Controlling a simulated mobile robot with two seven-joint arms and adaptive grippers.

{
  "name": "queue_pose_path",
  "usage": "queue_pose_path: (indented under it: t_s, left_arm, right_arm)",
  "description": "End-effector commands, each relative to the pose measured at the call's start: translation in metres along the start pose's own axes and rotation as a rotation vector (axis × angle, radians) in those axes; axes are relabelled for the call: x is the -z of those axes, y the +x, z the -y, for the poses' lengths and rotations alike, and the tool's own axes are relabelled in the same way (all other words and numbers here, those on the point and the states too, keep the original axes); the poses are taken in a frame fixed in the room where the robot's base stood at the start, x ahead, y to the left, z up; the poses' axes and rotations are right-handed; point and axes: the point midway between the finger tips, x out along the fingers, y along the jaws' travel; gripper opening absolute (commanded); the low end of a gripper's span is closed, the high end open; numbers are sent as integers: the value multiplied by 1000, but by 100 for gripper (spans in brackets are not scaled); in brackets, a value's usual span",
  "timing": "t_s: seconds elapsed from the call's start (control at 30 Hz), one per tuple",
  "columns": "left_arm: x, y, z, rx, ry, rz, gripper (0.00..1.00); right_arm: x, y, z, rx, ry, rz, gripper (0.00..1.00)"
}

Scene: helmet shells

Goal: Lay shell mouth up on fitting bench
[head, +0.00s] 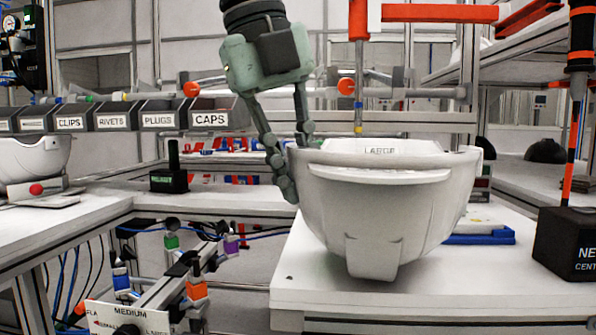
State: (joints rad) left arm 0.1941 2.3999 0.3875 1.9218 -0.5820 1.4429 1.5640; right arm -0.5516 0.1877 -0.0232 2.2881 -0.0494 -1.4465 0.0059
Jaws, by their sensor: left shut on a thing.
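A large white helmet shell (385,205) is mouth up over the white fitting bench (310,290), a little right of the middle of the head view. The word LARGE shows at its rim. My left gripper (290,160) comes down from above and is shut on the left rim of the shell, with one finger outside the wall. The other fingertip is partly hidden behind the rim. I cannot tell whether the shell's underside touches the bench top. My right gripper is not in view.
A black block (568,245) with an orange-striped post stands at the right. A blue tray (480,236) lies behind the shell. Another white shell (32,158) sits on the left bench. Labelled bins (140,117) run behind. An orange-tipped post (358,60) hangs above the shell.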

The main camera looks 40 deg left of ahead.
Motion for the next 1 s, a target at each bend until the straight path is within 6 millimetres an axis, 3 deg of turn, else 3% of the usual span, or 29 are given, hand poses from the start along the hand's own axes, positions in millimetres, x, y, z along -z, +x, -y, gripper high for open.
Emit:
queue_pose_path:
  t_s: [0.03,0.07,0.27,0.53,0.67,1.0]
  left_arm:
    - [0,-1,1,3,0,1,0]
    - [0,-1,1,3,0,1,17]
    - [0,-1,0,2,0,1,40]
    - [0,0,0,-2,0,0,40]
    - [0,-9,0,-1,-1,2,40]
    - [0,-78,1,4,-2,3,40]
  right_arm:
    - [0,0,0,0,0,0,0]
    - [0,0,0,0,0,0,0]
    - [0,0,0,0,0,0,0]
    - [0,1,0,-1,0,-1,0]
    - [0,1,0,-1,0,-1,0]
    - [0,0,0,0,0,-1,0]
